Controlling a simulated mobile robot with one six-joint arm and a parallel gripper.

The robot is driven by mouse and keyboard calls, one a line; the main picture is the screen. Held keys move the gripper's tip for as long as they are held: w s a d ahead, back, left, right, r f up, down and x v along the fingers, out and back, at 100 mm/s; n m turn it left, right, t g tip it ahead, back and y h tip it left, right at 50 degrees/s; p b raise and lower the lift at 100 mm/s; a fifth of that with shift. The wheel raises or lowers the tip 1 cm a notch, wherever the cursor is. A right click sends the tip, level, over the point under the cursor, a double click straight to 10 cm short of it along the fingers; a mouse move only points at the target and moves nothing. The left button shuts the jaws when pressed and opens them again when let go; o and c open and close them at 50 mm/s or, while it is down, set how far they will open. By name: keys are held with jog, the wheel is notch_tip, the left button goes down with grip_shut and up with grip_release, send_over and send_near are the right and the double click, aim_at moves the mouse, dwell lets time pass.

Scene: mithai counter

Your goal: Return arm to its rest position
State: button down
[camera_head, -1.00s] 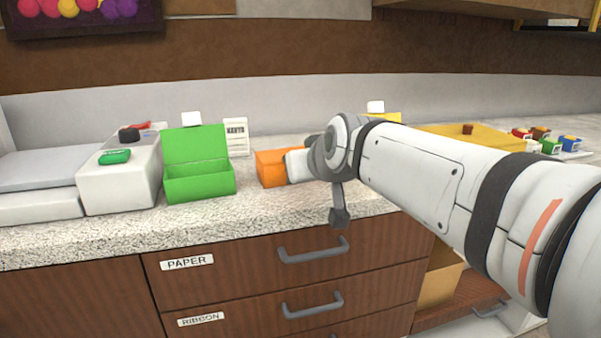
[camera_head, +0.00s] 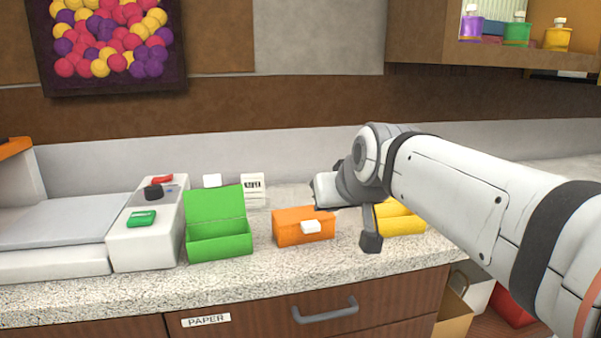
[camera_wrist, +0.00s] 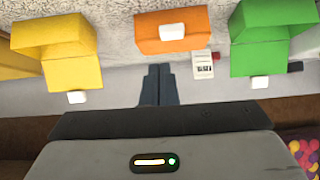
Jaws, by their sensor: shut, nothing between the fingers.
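My arm reaches in from the right in the head view, and its wrist hangs above the counter behind the orange box. My gripper shows in the wrist view (camera_wrist: 159,86) with its two dark fingers together and nothing between them. In the head view the fingers are mostly hidden by the wrist. The gripper is apart from the boxes.
On the counter (camera_head: 110,292) stand an open green box (camera_head: 218,243), a closed orange box (camera_head: 290,231) with a white tab, and an open yellow box (camera_head: 402,222). A grey-white machine (camera_head: 148,243) is left. A wall cabinet (camera_head: 430,40) overhangs at upper right.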

jog(key=s+d+f+m+g+h+p, duration=0.1)
jog(key=s+d+g+p, duration=0.2)
jog(key=s+p, duration=0.6)
jog(key=s+d+m+g+h+p, duration=0.1)
jog(key=s+d+g+p, duration=0.3)
jog(key=s+p, duration=0.5)
jog(key=shift+d+f+m, duration=0.3)
jog(key=shift+d+f, duration=0.1)
jog(key=shift+d, duration=0.25)
jog(key=c, duration=2.1)
grip_release()
jog(key=shift+c, duration=0.2)
